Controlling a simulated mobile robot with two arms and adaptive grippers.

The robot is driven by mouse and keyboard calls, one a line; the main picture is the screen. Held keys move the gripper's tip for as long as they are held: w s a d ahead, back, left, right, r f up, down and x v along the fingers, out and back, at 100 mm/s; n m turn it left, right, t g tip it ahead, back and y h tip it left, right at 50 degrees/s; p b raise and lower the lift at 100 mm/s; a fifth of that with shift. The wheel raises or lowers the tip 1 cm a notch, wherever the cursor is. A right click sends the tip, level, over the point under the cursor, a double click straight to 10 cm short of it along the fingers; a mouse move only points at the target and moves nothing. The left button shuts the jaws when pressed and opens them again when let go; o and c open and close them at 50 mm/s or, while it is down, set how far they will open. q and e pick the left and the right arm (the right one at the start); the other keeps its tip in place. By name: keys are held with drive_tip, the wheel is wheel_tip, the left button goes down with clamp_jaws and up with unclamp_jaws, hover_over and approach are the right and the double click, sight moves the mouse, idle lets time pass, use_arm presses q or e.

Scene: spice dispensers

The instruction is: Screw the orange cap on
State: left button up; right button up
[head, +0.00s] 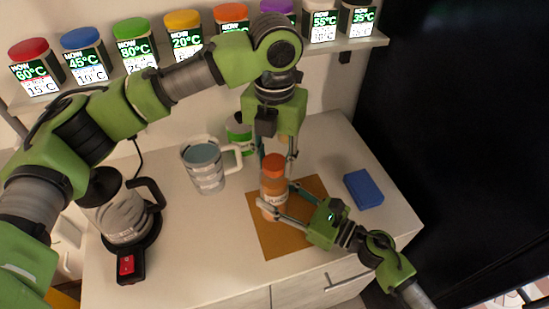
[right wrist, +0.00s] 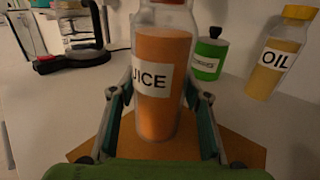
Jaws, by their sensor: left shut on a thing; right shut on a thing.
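The juice bottle (head: 272,188) stands upright on the orange-brown mat (head: 262,238); its body with the "JUICE" label shows in the right wrist view (right wrist: 160,90). The orange cap (head: 274,164) sits at the top of the bottle, and its lower edge shows at the top of the right wrist view (right wrist: 178,2). My left gripper (head: 276,160) points down from above and is shut on the orange cap. My right gripper (head: 275,196) reaches in from the lower right and is shut on the bottle's body. The cap's thread is hidden.
An oil bottle (right wrist: 274,58) stands behind. Several dispensers line the shelf (head: 360,44).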

sight(275, 161)
use_arm(q)
drive_tip(key=m, duration=0.8)
drive_tip(key=shift+f+m, duration=0.1)
drive_tip(key=shift+m, duration=0.2)
drive_tip(key=o, duration=1.2)
wheel_tip(275, 161, up, 12)
